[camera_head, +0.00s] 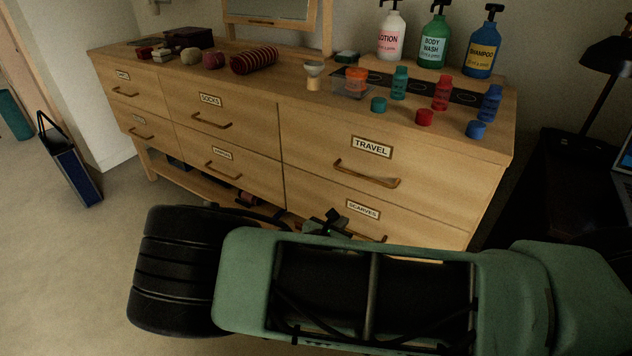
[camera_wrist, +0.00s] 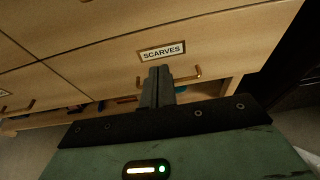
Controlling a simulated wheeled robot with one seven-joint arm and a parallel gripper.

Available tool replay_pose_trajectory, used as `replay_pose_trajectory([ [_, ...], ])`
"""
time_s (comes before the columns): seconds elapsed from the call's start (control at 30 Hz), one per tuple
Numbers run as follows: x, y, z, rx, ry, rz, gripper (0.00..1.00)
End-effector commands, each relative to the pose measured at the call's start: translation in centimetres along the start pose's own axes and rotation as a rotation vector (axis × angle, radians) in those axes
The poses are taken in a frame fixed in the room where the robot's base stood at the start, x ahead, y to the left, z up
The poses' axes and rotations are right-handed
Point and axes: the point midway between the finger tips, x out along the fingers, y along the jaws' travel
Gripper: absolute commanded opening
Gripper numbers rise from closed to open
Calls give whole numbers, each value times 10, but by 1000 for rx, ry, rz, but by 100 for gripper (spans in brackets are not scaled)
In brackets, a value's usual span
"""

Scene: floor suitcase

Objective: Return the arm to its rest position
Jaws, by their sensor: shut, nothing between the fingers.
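My arm, green with a black ribbed joint, stretches across the lower part of the head view. My gripper (camera_wrist: 158,84) is shut and empty in the wrist view, its fingers together just below the SCARVES label (camera_wrist: 162,52) and overlapping the drawer handle (camera_wrist: 185,78) in the picture. I cannot tell whether the fingers touch the handle. In the head view the gripper is mostly hidden behind my arm. The SCARVES drawer (camera_head: 430,222) and the TRAVEL drawer (camera_head: 420,160) above it look shut.
The wooden dresser (camera_head: 240,137) stands ahead. A dark desk with a lamp (camera_head: 606,55) is at right. A blue bag (camera_head: 68,165) stands left; floor there is clear.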

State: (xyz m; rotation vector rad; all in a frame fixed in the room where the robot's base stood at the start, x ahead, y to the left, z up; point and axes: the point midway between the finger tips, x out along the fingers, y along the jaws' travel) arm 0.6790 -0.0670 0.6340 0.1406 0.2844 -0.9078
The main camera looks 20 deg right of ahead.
Motion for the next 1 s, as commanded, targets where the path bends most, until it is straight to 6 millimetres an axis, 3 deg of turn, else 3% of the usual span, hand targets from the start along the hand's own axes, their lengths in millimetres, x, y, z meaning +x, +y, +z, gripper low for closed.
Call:
replay_pose_trajectory([
  [0.17, -2, -2, 0, 14, 11, -11, 0],
  [0.37, -26, -28, 0, 198, 152, -163, 0],
  [0.67, -118, -66, 15, 592, 469, -503, 0],
  [1.0, -232, -90, 77, 950, 776, -790, 0],
])
